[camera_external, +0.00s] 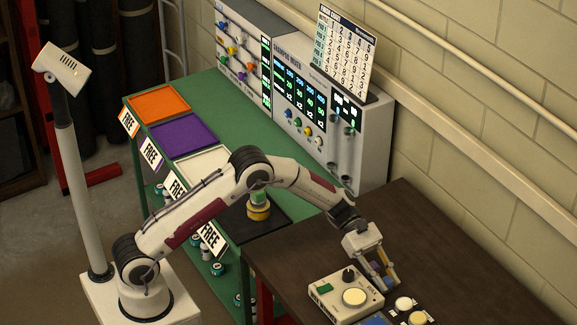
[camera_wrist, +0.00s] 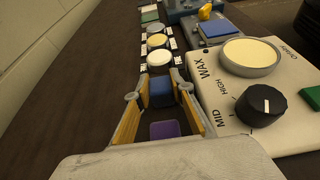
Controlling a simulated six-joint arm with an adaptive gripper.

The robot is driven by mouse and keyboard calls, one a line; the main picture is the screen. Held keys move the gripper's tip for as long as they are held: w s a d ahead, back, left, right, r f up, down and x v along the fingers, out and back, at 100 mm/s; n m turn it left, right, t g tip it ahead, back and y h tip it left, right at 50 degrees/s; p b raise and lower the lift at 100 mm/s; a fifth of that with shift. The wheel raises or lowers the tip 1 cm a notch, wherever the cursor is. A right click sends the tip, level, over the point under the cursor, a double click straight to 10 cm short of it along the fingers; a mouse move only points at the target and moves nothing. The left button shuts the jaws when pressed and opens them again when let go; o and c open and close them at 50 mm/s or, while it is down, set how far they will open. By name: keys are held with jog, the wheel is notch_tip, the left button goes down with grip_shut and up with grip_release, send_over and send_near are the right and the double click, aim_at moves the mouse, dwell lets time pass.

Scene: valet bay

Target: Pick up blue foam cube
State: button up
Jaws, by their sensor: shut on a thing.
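The blue foam cube (camera_wrist: 161,92) is between the two yellow-sided fingers of my gripper (camera_wrist: 158,86) in the wrist view. My gripper is closed on it. In the external view my gripper (camera_external: 383,272) is low over the dark table, left of the wall, with the blue cube (camera_external: 375,267) partly hidden between the fingers. A purple block (camera_wrist: 165,130) shows between the fingers too, nearer the palm in the wrist picture; I cannot tell whether it touches the blue cube.
A white control box (camera_external: 345,297) with a dial and cream pad stands close beside my gripper. Round cream pads (camera_external: 404,303) lie near it. A green bench (camera_external: 215,110) holds coloured trays and a control panel (camera_external: 300,95). The dark table (camera_external: 450,240) is clear toward the wall.

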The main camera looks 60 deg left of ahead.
aim_at(396, 290)
jog(key=shift+r, duration=0.1)
notch_tip(396, 290, up, 7)
jog(key=shift+f, duration=0.2)
jog(key=a, duration=1.8)
